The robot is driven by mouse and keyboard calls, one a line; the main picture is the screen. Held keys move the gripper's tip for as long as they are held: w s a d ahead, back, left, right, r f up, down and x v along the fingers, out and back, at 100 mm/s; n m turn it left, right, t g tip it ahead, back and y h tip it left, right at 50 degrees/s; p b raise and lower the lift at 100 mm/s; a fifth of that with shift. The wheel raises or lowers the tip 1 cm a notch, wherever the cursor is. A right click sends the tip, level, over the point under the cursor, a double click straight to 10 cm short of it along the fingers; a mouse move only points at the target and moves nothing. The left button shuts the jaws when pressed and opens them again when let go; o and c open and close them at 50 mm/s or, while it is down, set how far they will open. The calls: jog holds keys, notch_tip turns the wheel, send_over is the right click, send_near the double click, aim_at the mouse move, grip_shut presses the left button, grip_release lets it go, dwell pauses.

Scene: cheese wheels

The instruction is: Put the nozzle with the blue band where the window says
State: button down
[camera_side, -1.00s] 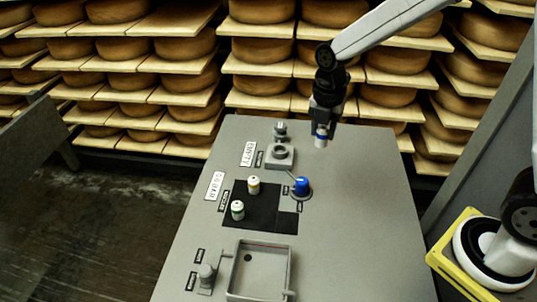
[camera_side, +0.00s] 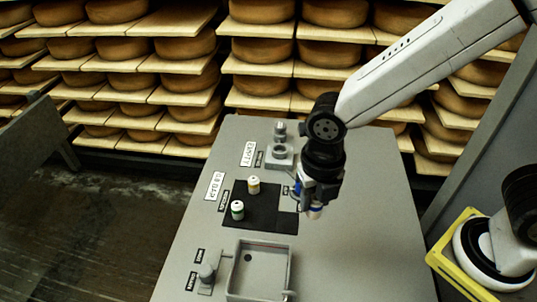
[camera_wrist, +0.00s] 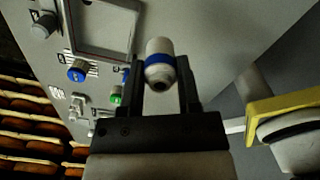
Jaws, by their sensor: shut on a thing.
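My gripper (camera_side: 315,203) is shut on the nozzle with the blue band (camera_wrist: 160,62), a pale short cylinder, held above the right part of the grey bench top. In the side view the nozzle (camera_side: 315,212) shows only in part below the jaws.
A grey block with a round socket (camera_side: 279,155) stands at the back. A square open tray (camera_side: 262,268) and a grey knob (camera_side: 207,273) are at the front. A yellow-edged stand (camera_side: 440,262) is at the right. The bench's right side is clear.

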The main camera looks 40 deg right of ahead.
jog(key=s+a+f+n, duration=0.1)
jog(key=s+a+n, duration=0.2)
jog(key=s, duration=0.7)
jog(key=shift+a+n, duration=0.3)
jog(key=shift+n, duration=0.9)
jog(key=shift+w+a+f, duration=1.35)
jog(key=shift+w+f, duration=0.2)
jog(key=shift+w, duration=0.25)
jog(key=shift+w+a+f, duration=1.3)
jog(key=shift+w+f, duration=0.3)
jog(key=shift+w, duration=0.15)
jog(key=shift+w+a+f, duration=1.35)
jog(key=shift+w+f, duration=0.2)
jog(key=shift+w, duration=0.25)
